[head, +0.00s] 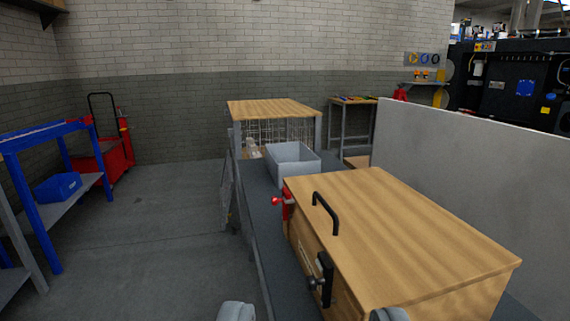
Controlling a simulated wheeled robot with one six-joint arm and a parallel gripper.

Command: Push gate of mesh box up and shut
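The mesh box (274,107) stands at the far end of a dark bench, with a wooden top, grey posts and wire mesh sides. Its gate (227,192) appears to be the mesh panel hanging down beside the bench's left edge, seen nearly edge-on. The gate is open and apart from my gripper. My gripper (313,313) shows only as two grey fingertips at the bottom edge, wide apart with nothing held between them. It is well short of the mesh box.
A wooden box (410,235) with a black handle and red knob fills the near right of the bench. A grey bin (292,163) stands before the mesh box. A grey partition (470,165) bounds the right. Blue shelving (45,140) stands left; floor between is clear.

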